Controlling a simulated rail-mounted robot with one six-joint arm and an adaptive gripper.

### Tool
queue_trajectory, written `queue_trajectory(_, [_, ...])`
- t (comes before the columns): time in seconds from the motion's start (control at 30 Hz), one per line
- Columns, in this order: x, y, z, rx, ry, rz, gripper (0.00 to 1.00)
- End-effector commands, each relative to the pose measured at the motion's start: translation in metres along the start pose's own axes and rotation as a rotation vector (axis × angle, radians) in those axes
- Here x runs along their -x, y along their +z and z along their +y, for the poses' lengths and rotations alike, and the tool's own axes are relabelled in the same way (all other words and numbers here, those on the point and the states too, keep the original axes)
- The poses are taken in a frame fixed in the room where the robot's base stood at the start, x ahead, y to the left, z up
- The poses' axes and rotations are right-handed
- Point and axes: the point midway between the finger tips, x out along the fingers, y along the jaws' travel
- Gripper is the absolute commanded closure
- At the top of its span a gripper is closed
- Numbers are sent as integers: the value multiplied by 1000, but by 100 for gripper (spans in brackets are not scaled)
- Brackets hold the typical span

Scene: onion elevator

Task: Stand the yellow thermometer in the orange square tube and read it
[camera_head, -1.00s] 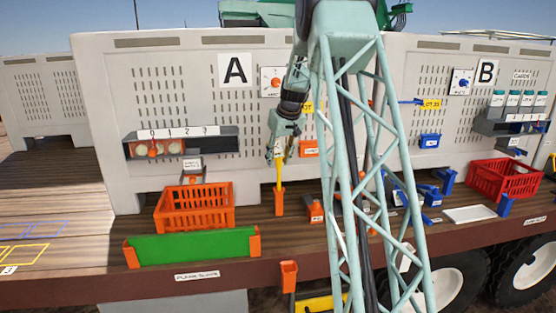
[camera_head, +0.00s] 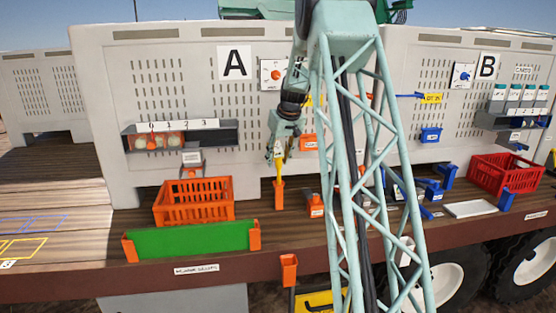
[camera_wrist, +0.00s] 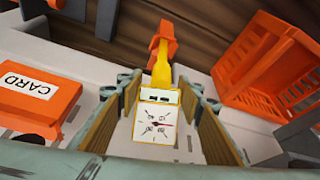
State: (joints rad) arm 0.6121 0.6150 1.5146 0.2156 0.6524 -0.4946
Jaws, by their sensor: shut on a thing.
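The yellow thermometer (camera_wrist: 162,72) has a square white dial (camera_wrist: 157,125) with a red needle, facing the wrist camera. The scale is too small to read surely. My gripper (camera_wrist: 159,90) is shut on the thermometer, with a finger at each side of the dial. The orange square tube (camera_wrist: 163,32) is at the far end of the yellow stem. In the head view my gripper (camera_head: 279,152) is right above the orange square tube (camera_head: 279,194). The thermometer (camera_head: 278,171) points down and its lower end meets the tube's mouth, seemingly inside. The depth is hidden.
An orange crate (camera_head: 194,202) stands left of the tube, and a green panel with orange ends (camera_head: 192,241) is in front. An orange card box (camera_wrist: 38,98) is close to my gripper in the wrist view. A grey shelf (camera_head: 228,138) hangs on the wall.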

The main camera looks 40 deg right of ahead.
Motion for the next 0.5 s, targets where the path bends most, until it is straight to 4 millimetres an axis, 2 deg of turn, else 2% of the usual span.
queue_trajectory(0.5, [-15,7,0,0,0,-1,83])
